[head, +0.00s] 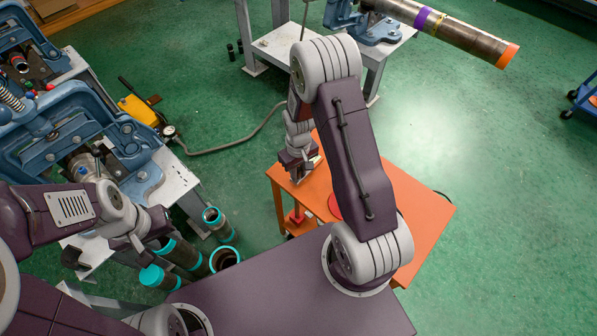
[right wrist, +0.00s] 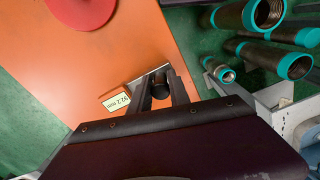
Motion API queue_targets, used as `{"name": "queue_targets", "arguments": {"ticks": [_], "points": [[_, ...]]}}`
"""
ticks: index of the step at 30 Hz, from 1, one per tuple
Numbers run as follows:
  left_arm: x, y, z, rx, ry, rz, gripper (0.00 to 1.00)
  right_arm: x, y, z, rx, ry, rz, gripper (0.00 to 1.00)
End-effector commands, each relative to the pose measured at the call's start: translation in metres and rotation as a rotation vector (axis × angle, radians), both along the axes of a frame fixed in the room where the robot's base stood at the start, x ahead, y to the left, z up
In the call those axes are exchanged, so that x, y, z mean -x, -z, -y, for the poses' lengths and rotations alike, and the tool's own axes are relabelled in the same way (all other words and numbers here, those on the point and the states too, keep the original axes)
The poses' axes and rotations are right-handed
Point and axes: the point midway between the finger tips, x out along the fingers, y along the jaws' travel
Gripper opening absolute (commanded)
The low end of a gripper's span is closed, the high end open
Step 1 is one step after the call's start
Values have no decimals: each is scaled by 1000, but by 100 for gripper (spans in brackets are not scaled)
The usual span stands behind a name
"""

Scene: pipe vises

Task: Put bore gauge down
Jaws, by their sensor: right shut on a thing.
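My right gripper (head: 299,172) is over the left part of the orange table (head: 418,215) in the head view. In the right wrist view its fingers (right wrist: 160,92) are shut on a dark, round-ended part, which I take to be the bore gauge (right wrist: 160,86). A pale tag reading 92.2 mm (right wrist: 117,101) shows beside the fingers. Whether the gauge touches the orange top (right wrist: 85,65) is unclear. My left gripper (head: 142,240) is near the blue vise (head: 75,130) and above the pipes at left; its fingers are too small to read.
A red disc (right wrist: 82,8) lies on the orange top. Several teal-ended pipes (head: 224,258) stand left of the table, and they show at right in the wrist view (right wrist: 293,65). A long pipe (head: 455,32) sits in another vise at the back. Green floor lies open at right.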

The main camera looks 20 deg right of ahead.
Motion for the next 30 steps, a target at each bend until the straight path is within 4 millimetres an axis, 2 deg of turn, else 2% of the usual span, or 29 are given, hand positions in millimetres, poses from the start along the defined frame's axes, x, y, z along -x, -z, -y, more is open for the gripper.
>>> {"name": "queue_targets", "arguments": {"ticks": [13, 14, 15, 16, 25, 30], "points": [[0, 3, 0, 0, 0, 0, 36, 0, 10, 0, 1, 0, 2, 0], [0, 2, 0, 0, 0, 0, 36, 0, 9, 0, 0, 0, 1, 31], [0, 2, 0, 0, 0, 0, 36, 0, 9, 0, 0, 0, 1, 42], [0, 2, 0, 0, 0, 0, 36, 0, 9, 0, 0, 0, 1, 44], [0, 1, 0, 0, 0, 0, 36, 0, 7, 0, 0, 0, 2, 44], [0, 0, 0, 0, 0, 0, 36, -2, -11, 0, 0, 0, 7, 44]]}}
